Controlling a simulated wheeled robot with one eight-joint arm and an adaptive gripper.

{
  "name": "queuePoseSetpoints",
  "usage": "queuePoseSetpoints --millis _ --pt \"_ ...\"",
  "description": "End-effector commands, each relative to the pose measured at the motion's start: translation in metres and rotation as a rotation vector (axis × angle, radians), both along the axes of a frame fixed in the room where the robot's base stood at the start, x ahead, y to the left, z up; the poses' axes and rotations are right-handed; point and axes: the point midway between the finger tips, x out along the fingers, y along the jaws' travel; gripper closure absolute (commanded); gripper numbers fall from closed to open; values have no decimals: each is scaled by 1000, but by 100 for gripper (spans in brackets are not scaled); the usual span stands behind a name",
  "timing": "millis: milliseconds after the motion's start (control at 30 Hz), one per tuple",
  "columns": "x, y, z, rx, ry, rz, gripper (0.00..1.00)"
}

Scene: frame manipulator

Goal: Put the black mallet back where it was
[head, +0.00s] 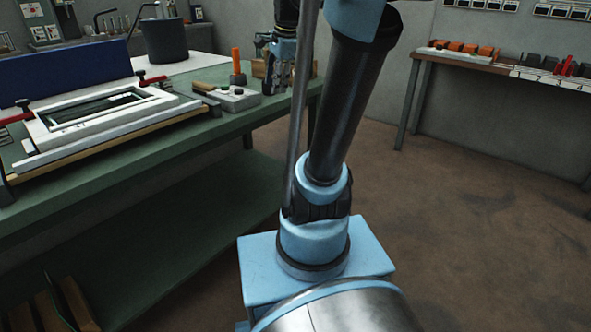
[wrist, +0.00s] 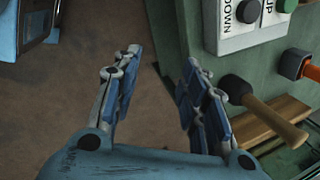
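The black mallet has a dark round head (wrist: 237,90) and a pale wooden handle (wrist: 278,122) in the wrist view. It is at the green bench, just right of my gripper's right finger and outside the jaws. In the head view, part of my gripper shows beyond the arm, near the bench's right end. A wooden handle (head: 206,88) lies by the control box there; I cannot tell whether it is the same mallet.
The green bench (head: 110,160) carries a control box (head: 235,98), labelled DOWN and UP in the wrist view (wrist: 237,30). An orange-handled tool (head: 237,62) stands beside it. A white frame (head: 60,145) lies left. Another table (head: 470,62) is back right; floor between is clear.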

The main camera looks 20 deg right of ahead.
Motion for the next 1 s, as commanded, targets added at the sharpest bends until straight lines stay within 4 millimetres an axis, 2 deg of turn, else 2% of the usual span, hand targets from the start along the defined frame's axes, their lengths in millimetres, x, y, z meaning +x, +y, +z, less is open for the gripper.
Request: queuePoseSetpoints --millis 33,300,500,600,700,800,1000 --pt "-20 2 -14 -32 -7 88 60" --pt "-111 2 -88 -213 -34 619 60" --pt "-170 -2 -150 -333 -42 1004 60" --pt "-192 -4 -175 -376 -41 1160 60" --pt "-206 -6 -194 -407 -39 1271 60" --pt "-214 -10 -204 -423 -39 1334 60" --pt "-216 -11 -207 -429 -38 1359 60"
